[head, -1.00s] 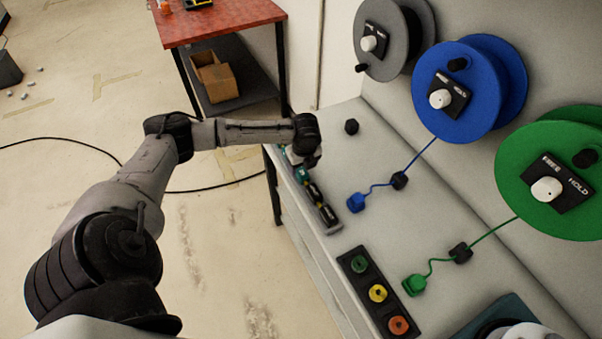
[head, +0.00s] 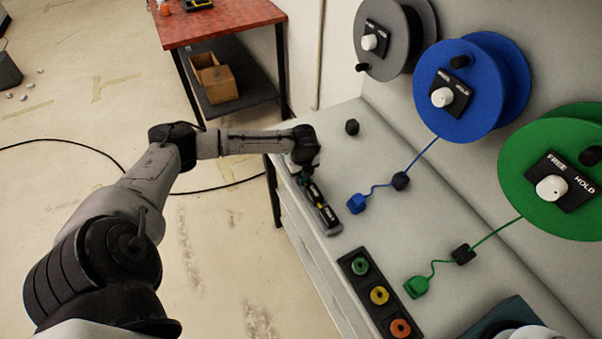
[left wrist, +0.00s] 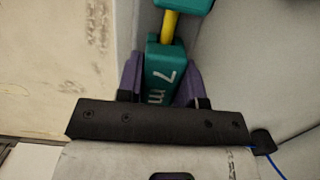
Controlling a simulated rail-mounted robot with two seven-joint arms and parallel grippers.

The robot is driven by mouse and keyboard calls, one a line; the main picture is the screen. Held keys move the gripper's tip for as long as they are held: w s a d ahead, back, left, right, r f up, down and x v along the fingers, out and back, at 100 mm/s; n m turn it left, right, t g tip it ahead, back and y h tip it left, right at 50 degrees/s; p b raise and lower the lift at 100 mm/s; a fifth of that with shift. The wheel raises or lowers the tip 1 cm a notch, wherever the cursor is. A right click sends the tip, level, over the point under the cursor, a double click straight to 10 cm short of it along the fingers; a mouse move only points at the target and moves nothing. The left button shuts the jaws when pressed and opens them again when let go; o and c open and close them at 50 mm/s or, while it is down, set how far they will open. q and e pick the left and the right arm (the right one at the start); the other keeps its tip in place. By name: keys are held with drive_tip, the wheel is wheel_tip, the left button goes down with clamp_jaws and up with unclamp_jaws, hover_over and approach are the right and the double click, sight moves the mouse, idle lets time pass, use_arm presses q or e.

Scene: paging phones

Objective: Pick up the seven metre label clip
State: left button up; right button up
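The seven metre label clip (left wrist: 163,72) is teal, with "7 m" in white letters and a yellow stem leading to another teal part at the top of the left wrist view. The purple fingers of my left gripper (left wrist: 163,88) lie close along both sides of it. Whether they press on it cannot be told. In the head view, my left gripper (head: 305,172) is down at the far end of the dark clip rack (head: 329,214) on the bench's front edge and mostly hides the clip there. My right gripper is not in view.
On the bench (head: 395,235) lie a blue plug (head: 356,203) and a green plug (head: 416,287) on cords from the blue reel (head: 466,95) and green reel (head: 560,180). A black tray (head: 360,282) holds green, yellow and orange pieces. A red table (head: 225,22) stands beyond.

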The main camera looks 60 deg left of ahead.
use_arm(q)
drive_tip(key=c, duration=0.4)
drive_tip(key=shift+r, duration=0.1)
